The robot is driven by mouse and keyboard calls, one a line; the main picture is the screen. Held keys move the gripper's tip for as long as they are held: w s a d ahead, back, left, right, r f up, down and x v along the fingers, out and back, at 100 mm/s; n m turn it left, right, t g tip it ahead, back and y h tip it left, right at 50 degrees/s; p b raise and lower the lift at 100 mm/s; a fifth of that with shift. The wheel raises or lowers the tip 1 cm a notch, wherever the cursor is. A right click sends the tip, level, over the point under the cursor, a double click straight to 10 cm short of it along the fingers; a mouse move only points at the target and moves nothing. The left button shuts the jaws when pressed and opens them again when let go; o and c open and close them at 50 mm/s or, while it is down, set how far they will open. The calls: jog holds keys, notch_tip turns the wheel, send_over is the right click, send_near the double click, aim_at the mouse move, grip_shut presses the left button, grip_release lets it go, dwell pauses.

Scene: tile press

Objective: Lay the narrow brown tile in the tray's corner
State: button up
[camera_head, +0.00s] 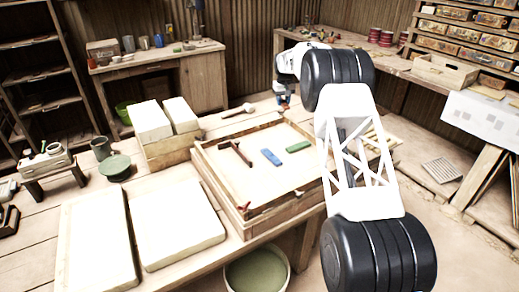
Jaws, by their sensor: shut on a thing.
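The wooden tray (222,195) with a pale bed stands on the bench in the middle. A blue tile (271,157) and a green tile (298,147) lie flat to the right. My gripper (284,103) is small in view, beyond the tray's far edge. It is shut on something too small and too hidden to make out. My arm hides the tray's right side.
Two pale slabs (180,222) lie left of the tray, and pale blocks (152,121) stand on a wooden box behind them. A wooden-handled tool (238,110) lies beyond the tray. A round tub (257,272) stands below the bench's front edge.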

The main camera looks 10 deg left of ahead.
jog(key=a+f+n, duration=0.1)
jog(key=a+f, duration=0.3)
jog(key=a, duration=0.3)
jog(key=w+a+f+n, duration=0.1)
jog(key=a+f, duration=0.3)
jog(key=a, duration=0.4)
jog(key=a+f+n, duration=0.1)
jog(key=a+f, duration=0.3)
jog(key=a, duration=0.3)
jog(key=shift+w+a, duration=0.2)
jog(key=shift+f, duration=3.1)
jog(key=shift+f, duration=0.1)
jog(key=shift+f, duration=1.8)
jog(key=shift+f, duration=0.1)
